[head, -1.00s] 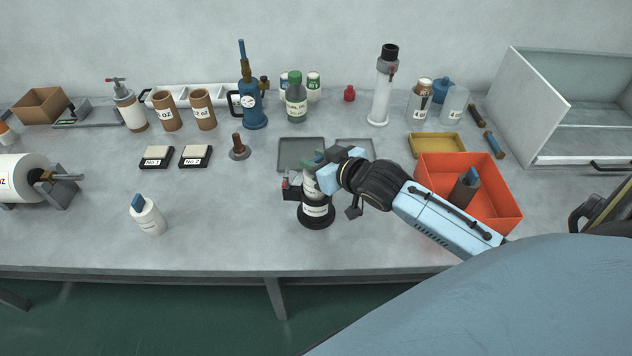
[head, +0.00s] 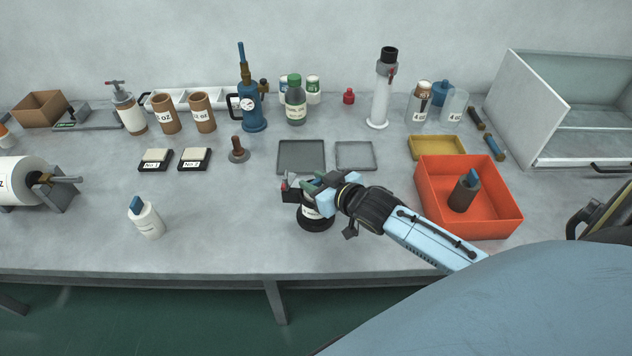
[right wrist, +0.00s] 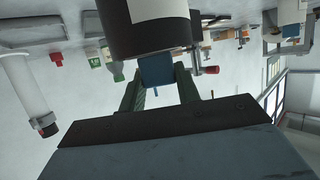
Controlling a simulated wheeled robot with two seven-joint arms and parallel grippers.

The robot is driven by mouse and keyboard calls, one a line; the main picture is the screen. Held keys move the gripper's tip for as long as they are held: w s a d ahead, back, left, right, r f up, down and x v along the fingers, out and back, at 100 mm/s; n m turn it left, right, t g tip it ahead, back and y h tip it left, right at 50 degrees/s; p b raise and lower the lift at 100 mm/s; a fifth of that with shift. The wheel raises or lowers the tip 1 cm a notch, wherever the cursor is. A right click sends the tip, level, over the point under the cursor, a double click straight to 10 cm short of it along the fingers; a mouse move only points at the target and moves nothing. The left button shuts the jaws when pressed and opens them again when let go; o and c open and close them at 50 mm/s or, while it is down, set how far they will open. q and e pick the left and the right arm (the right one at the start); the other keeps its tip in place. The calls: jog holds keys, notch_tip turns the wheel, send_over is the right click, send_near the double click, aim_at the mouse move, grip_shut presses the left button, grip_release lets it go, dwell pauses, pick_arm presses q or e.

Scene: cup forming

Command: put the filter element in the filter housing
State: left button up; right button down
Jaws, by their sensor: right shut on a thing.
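In the right wrist view the green fingers (right wrist: 160,88) pinch a blue tab (right wrist: 156,70) on the end of a dark cylinder with a white label, the filter element (right wrist: 148,35). My left gripper is not in view.
An orange bin (head: 500,217) holding a dark cylinder with a blue tab stands to the right. A white blue-tabbed cylinder (head: 148,222) stands left. Grey trays (head: 302,168) lie behind.

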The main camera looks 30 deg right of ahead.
jog(key=shift+s+a+f, duration=0.1)
jog(key=shift+s+f, duration=0.2)
jog(key=shift+f, duration=0.6)
jog(key=c, duration=1)
grip_release()
jog(key=shift+w, duration=0.1)
jog(key=shift+r, duration=0.45)
jog(key=v, duration=0.8)
jog(key=r+v, duration=0.1)
jog(key=v, duration=0.3)
jog(key=shift+w+p, duration=0.2)
jog(key=shift+p, duration=0.15)
